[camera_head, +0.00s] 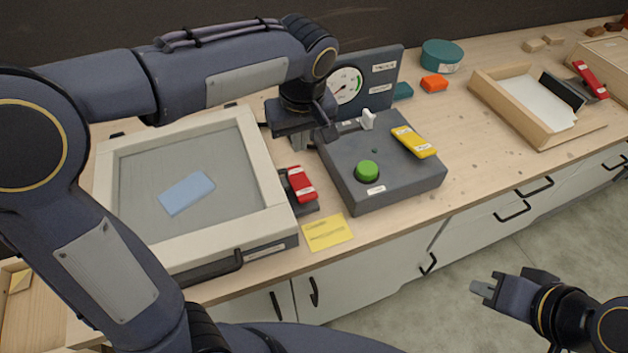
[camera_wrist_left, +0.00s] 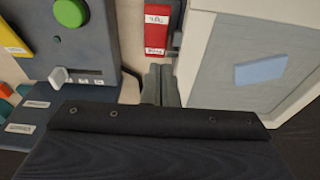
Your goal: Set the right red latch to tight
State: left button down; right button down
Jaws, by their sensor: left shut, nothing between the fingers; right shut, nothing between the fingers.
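The red latch (camera_head: 301,184) sits at the right side of the pale-framed box (camera_head: 268,180), on a dark mount. It shows in the left wrist view (camera_wrist_left: 158,38) with two white labels, too small to read surely. My left gripper (camera_head: 302,140) is shut and empty, above the gap between the box and the grey control block, behind the latch. Its fingers show in the left wrist view (camera_wrist_left: 161,80), near the latch's end; I cannot tell if they touch. My right gripper (camera_head: 483,290) is shut and empty, over the floor in front of the cabinets.
The grey control block (camera_head: 340,160) carries a green button (camera_head: 367,170), a yellow lever (camera_head: 413,141) and a white switch (camera_head: 368,119). A gauge (camera_head: 345,85) stands behind. A yellow note (camera_head: 327,232) lies in front. A wooden tray (camera_head: 540,133) is at right, near another red piece (camera_head: 590,79).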

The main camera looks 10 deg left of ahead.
pick_arm(q)
jog(key=shift+w+f, duration=0.1)
jog(key=shift+f, duration=0.05)
send_near(300, 189)
jog(key=f, duration=0.3)
jog(key=w+f, duration=0.1)
jog(key=f, duration=0.1)
jog(key=shift+w+a, duration=0.15)
jog(key=shift+a, duration=0.2)
jog(key=shift+d+f, duration=0.1)
jog(key=shift+f, duration=0.4)
